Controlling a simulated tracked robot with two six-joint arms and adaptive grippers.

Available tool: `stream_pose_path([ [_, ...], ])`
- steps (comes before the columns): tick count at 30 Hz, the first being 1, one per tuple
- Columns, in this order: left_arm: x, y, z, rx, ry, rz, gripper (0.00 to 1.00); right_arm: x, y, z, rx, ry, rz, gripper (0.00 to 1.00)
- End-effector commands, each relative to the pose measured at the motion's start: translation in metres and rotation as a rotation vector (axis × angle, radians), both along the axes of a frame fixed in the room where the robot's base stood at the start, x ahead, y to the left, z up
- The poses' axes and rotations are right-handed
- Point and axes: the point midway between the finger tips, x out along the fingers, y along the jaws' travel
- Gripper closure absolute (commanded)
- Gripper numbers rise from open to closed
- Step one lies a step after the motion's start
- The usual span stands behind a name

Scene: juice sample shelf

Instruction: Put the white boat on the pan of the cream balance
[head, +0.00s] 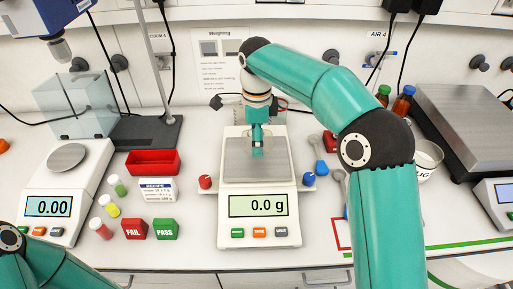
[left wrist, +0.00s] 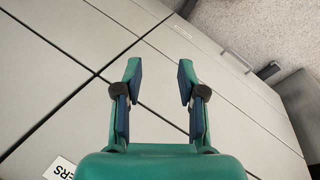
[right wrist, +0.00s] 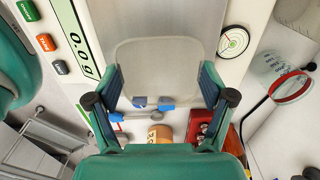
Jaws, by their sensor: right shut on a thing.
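The cream balance (head: 233,190) stands in the middle of the bench and reads 0.0 g; its square grey pan (head: 240,174) looks bare where I can see it. My right gripper (head: 258,152) points down over the pan. In the right wrist view, a pale, rounded-square white boat (right wrist: 155,62) spans the gap between the fingers of the right gripper (right wrist: 160,85), which are shut on it. The pan's grey surface lies behind it; I cannot tell whether they touch. The boat is not distinct in the head view. My left gripper (left wrist: 158,85) is open and empty over the cabinet fronts.
A second balance (head: 55,180) with a round pan stands at the left, a large grey scale (head: 470,110) at the right. A red tray (head: 152,162), several vials and the FAIL (head: 134,229) and PASS (head: 166,229) blocks lie left of the cream balance. Bottles (head: 403,101) stand behind my right arm.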

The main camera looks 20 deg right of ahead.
Motion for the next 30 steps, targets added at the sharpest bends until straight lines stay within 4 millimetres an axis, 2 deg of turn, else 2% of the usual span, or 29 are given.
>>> stream_pose_path([
  [7, 0.0, 0.0, 0.0, 0.0, 0.0, 0.0, 0.6, -0.001, 0.0, -0.031, 0.0, 0.003, 0.0, 0.42],
  [19, 0.0, 0.0, -0.003, 0.0, 0.0, 0.0, 0.6, 0.0, 0.0, -0.038, 0.001, 0.002, 0.0, 0.42],
  [20, 0.0, 0.0, -0.002, 0.0, 0.0, 0.0, 0.6, 0.0, 0.0, -0.037, 0.0, 0.001, 0.0, 0.16],
  [22, 0.0, 0.0, -0.002, 0.0, 0.0, 0.0, 0.6, 0.0, 0.0, -0.037, 0.0, 0.001, 0.0, 0.04],
  [23, 0.0, 0.0, -0.002, 0.0, 0.0, 0.0, 0.6, 0.0, 0.0, -0.037, 0.0, 0.001, 0.0, 0.0],
  [30, 0.0, 0.0, -0.002, 0.0, 0.0, 0.0, 0.6, 0.0, 0.0, -0.036, 0.0, 0.001, 0.0, 0.0],
])
